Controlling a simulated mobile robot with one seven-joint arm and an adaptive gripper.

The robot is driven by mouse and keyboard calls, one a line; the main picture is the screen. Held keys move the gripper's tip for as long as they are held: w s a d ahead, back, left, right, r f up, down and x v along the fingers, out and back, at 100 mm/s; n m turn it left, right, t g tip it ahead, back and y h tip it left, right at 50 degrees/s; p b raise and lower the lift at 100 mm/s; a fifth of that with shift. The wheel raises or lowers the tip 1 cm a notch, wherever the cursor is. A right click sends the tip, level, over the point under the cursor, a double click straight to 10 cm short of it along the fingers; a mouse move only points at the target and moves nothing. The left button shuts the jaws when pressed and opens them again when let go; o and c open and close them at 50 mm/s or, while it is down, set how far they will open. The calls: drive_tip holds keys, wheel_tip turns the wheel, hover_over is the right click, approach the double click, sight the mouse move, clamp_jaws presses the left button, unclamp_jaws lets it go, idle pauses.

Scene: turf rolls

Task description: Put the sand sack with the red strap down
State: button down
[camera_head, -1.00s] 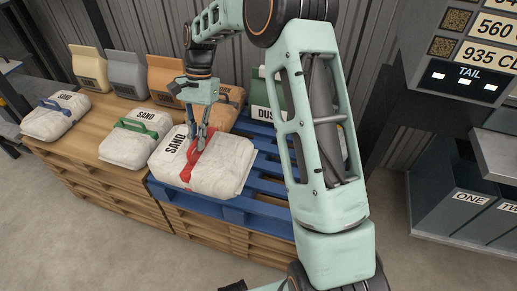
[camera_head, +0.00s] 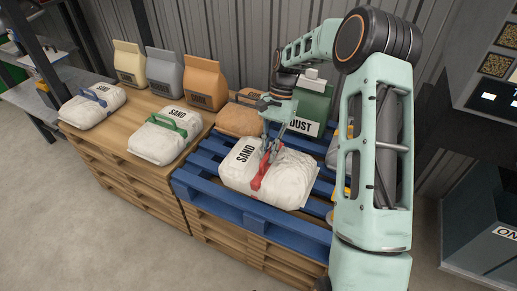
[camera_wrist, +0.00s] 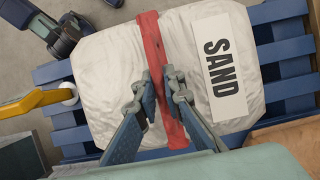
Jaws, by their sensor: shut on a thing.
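The white sand sack with the red strap (camera_head: 290,181) is over the blue pallet (camera_head: 222,204), lying flat with its SAND label up. I cannot tell for sure whether its underside touches the slats. My gripper (camera_head: 267,158) comes down from above and is shut on the red strap (camera_head: 262,172) at the sack's middle. In the wrist view the fingertips (camera_wrist: 160,84) are on either side of the strap (camera_wrist: 153,45), with the sack (camera_wrist: 108,70) under them and blue slats around it.
A green DUST container (camera_head: 313,103) and a brown sack (camera_head: 238,119) stand behind the sack. Yellow things beside it are partly hidden by my arm. Sand sacks with green (camera_head: 160,145) and blue (camera_head: 85,110) straps lie left. Slats left of the held sack are bare.

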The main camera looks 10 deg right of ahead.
drive_tip(key=shift+w+d+f, duration=0.15)
drive_tip(key=shift+d+f, duration=0.6)
drive_tip(key=shift+f, duration=0.05)
drive_tip(key=shift+f+b, duration=0.6)
drive_tip(key=shift+f, duration=0.85)
drive_tip(key=c, duration=2)
unclamp_jaws()
drive_tip(key=shift+f, duration=0.15)
drive_tip(key=shift+c, duration=0.2)
drive_tip(key=p+v, duration=0.3)
drive_tip(key=v, duration=0.9)
